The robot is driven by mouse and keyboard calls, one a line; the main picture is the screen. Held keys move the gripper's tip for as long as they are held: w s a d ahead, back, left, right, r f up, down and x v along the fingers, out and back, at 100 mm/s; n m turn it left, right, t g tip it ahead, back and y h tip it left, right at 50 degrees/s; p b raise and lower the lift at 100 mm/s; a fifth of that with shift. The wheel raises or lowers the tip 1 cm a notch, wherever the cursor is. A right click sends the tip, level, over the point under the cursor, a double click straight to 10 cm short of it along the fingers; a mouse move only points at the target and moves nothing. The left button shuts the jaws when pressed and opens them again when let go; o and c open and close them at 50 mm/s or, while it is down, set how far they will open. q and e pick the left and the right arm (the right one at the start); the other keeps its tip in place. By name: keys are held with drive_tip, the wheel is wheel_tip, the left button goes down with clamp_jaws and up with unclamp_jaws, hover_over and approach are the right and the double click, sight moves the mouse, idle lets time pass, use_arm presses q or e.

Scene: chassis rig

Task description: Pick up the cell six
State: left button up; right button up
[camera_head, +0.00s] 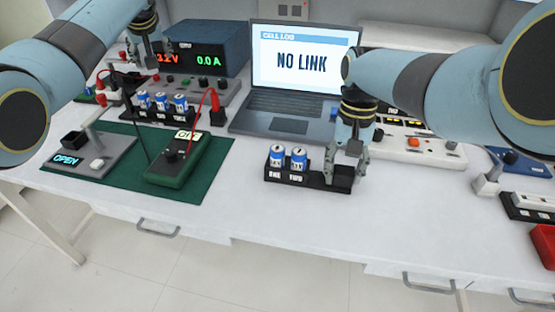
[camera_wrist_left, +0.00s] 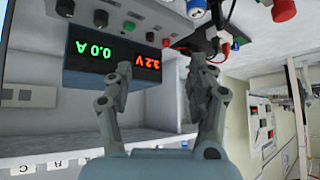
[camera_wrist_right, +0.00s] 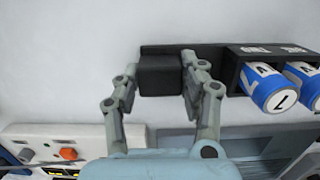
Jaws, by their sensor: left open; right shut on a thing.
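Three blue-and-white cells stand in the rear black rack (camera_head: 160,115), left of the laptop. Their labels are too small to tell surely which is cell six; the rightmost cell (camera_head: 180,103) is one of them. My left gripper (camera_head: 154,62) is open and empty above and behind that rack, before the power supply; it also shows in the left wrist view (camera_wrist_left: 165,72). My right gripper (camera_head: 347,174) is at the right end of the front black rack (camera_head: 300,180), shut on its black end block (camera_wrist_right: 160,75). Two cells (camera_head: 277,157) (camera_head: 298,159) stand in its left slots.
The laptop (camera_head: 300,60) reads NO LINK. The power supply (camera_head: 215,45) reads 3.2 V and 0.0 A. A green meter (camera_head: 180,165) with a red lead lies on a green mat (camera_head: 215,170) beside a grey OPEN fixture (camera_head: 90,165). The front tabletop is clear.

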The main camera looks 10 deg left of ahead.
use_arm(q)
drive_tip(key=s+d+f+n+g+h, duration=0.1)
drive_tip(key=s+d+n+g+h, duration=0.2)
drive_tip(key=d, duration=1.4)
drive_tip(key=s+d+n+g+h, duration=0.1)
drive_tip(key=s+d+n, duration=0.1)
drive_tip(key=d, duration=0.3)
drive_tip(key=s+d+f+n+g+h, duration=0.1)
drive_tip(key=s+d+n, duration=0.1)
drive_tip(key=s+d, duration=0.3)
drive_tip(key=s+d+f+n+g+h, duration=0.1)
drive_tip(key=s+d+n, duration=0.1)
drive_tip(key=s+d, duration=0.2)
drive_tip(key=shift+d+f+g, duration=0.25)
drive_tip(key=shift+d+g, duration=0.15)
drive_tip(key=shift+d, duration=0.6)
hover_over(277, 148)
drive_tip(key=f, duration=0.4)
drive_tip(key=shift+s+a, duration=0.1)
drive_tip(key=shift+a, duration=0.3)
drive_tip(key=f, duration=0.4)
drive_tip(key=d+f, duration=0.1)
drive_tip(key=f, duration=0.1)
clamp_jaws()
